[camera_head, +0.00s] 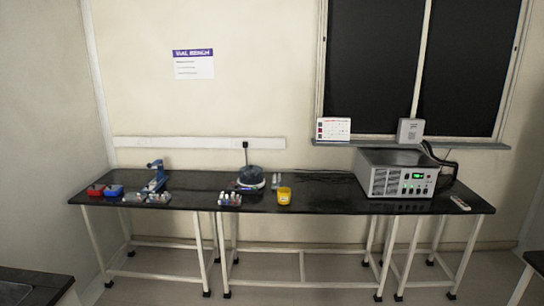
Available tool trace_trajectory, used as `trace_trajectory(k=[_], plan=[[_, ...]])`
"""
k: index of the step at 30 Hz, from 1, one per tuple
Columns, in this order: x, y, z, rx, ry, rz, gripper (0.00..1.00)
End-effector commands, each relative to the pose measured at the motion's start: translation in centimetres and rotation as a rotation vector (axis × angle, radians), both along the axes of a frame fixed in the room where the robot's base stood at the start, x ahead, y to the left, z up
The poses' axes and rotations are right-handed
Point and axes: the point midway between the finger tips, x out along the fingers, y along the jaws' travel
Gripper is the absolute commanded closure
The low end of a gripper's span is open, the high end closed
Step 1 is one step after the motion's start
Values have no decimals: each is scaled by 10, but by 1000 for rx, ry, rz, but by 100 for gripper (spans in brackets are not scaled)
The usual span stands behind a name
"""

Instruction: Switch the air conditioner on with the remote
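A small, slim, light-coloured object that looks like the remote (460,203) lies at the right end of the black bench (330,198), just right of a large grey machine. It is too small here to make out its buttons. I see no air conditioner that I can identify in this view. My gripper is not in view.
The grey machine (382,180) with a lit green display stands on the bench. A yellow cup (284,196), a round dark device (251,178), vial racks (230,199), a blue instrument (156,176) and red and blue boxes (113,190) stand further left. The floor before the bench is clear.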

Motion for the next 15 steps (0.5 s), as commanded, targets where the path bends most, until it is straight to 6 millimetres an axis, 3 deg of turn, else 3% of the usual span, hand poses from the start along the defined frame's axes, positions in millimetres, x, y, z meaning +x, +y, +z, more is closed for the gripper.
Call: trace_trajectory(k=[7,15], plan=[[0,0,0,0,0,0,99],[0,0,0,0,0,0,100]])
